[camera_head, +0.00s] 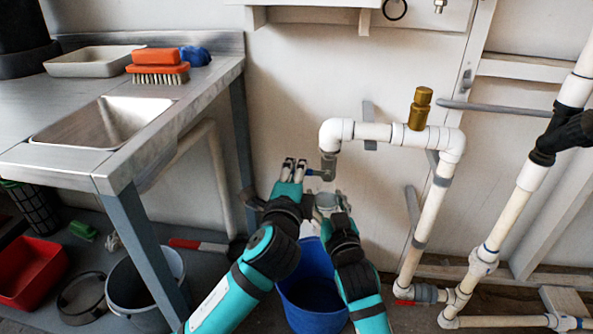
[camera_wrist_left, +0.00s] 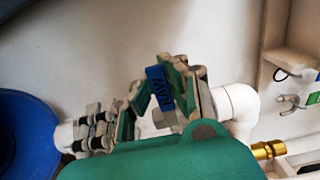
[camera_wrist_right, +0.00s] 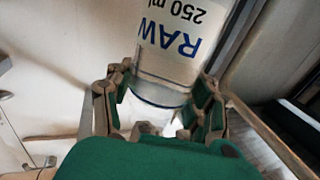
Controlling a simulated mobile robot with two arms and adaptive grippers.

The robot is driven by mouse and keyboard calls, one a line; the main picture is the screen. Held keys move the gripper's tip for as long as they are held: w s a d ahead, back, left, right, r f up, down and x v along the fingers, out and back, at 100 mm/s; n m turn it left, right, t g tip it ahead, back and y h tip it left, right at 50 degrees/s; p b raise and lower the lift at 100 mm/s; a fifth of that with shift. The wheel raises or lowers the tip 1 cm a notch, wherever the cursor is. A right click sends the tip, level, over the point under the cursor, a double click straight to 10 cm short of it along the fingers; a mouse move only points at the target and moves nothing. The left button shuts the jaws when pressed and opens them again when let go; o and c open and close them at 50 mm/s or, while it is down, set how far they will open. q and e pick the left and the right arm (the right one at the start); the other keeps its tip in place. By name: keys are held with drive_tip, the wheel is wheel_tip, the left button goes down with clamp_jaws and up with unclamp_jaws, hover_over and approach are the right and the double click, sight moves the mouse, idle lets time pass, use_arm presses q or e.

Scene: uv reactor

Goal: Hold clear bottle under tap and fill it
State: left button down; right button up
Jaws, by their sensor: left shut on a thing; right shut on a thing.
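The clear bottle (camera_head: 327,200) is below the grey tap (camera_head: 328,165) at the end of the white pipe. My right gripper (camera_wrist_right: 160,100) is shut around the bottle, which shows a "RAW 250 ml" label (camera_wrist_right: 180,35) in the right wrist view. My left gripper (camera_head: 295,165) is beside the tap and shut on the tap handle (camera_head: 316,172). The handle's blue "RAW" tag (camera_wrist_left: 158,88) shows between the fingers in the left wrist view. I cannot tell whether water runs or how full the bottle is.
A blue bucket (camera_head: 312,310) stands on the floor below my grippers. White pipes with a brass fitting (camera_head: 420,108) run to the right. A metal sink table (camera_head: 110,150) with an orange brush (camera_head: 157,72) and a tray (camera_head: 90,62) stands left. A grey bucket (camera_head: 135,300) is under it.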

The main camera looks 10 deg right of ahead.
use_arm(q)
drive_tip(key=shift+s+d+f, duration=0.1)
drive_tip(key=shift+f, duration=0.25)
drive_tip(key=c, duration=1.3)
unclamp_jaws()
drive_tip(key=shift+r, duration=0.25)
drive_tip(key=shift+o, duration=0.2)
drive_tip(key=v, duration=1.2)
drive_tip(key=shift+f+m, duration=0.15)
drive_tip(key=shift+m, duration=0.15)
drive_tip(key=c, duration=0.4)
drive_tip(key=f+m, duration=0.1)
drive_tip(key=m, duration=0.1)
drive_tip(key=f+m+t, duration=0.1)
drive_tip(key=m, duration=0.1)
drive_tip(key=w+a+f+m+y, duration=0.1)
drive_tip(key=m, duration=0.1)
drive_tip(key=shift+m+t, duration=0.3)
clamp_jaws()
drive_tip(key=w+d+f+m+t+h, duration=0.1)
drive_tip(key=w+d+m, duration=0.2)
drive_tip(key=w+m, duration=0.6)
drive_tip(key=shift+d, duration=0.25)
